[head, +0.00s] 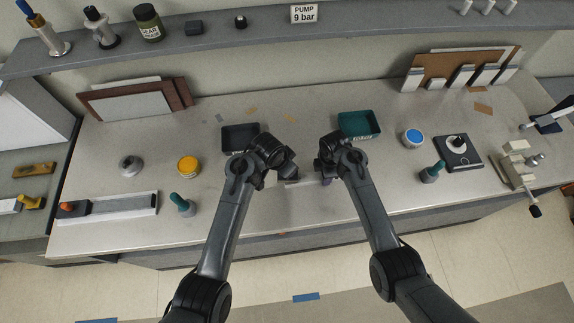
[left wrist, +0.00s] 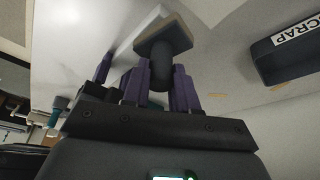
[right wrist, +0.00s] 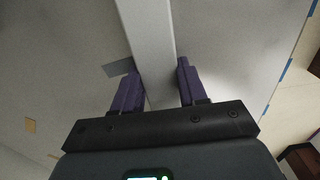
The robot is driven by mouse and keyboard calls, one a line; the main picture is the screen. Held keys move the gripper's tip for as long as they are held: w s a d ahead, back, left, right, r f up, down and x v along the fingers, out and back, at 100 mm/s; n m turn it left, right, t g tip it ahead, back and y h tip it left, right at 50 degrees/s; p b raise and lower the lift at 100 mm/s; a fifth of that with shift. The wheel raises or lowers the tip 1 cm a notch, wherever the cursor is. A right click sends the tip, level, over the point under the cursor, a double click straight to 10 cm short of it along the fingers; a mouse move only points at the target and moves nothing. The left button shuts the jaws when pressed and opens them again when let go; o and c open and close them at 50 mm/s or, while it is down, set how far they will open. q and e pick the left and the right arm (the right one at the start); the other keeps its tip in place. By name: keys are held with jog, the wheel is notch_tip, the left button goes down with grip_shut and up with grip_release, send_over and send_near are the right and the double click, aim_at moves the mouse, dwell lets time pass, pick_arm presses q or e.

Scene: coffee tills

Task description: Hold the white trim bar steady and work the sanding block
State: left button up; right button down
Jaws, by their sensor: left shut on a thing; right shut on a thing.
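The white trim bar (head: 306,182) lies near the front of the counter, partly hidden by my grippers. In the right wrist view the bar (right wrist: 148,38) runs between the fingers of my right gripper (right wrist: 160,88), which is shut on it. My left gripper (left wrist: 159,88) is shut on the dark round handle of the sanding block (left wrist: 163,38). The block's flat brown-grey base lies beyond the fingertips, beside or over the white bar (left wrist: 138,32); I cannot tell if they touch. In the head view my left gripper (head: 284,176) is just left of my right gripper (head: 326,174).
A dark scrap tray (head: 240,138) and a green tray (head: 358,124) stand behind the grippers. A yellow-topped jar (head: 188,166) and a teal-handled tool (head: 182,204) are left. A blue-topped jar (head: 413,138) and a dark square stand (head: 458,153) are right. Counter around the bar is mostly clear.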

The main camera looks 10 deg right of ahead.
pick_arm(q)
jog(key=shift+f, duration=0.9)
jog(key=shift+d+r, duration=0.15)
jog(key=shift+d, duration=1.75)
jog(key=shift+f, duration=0.2)
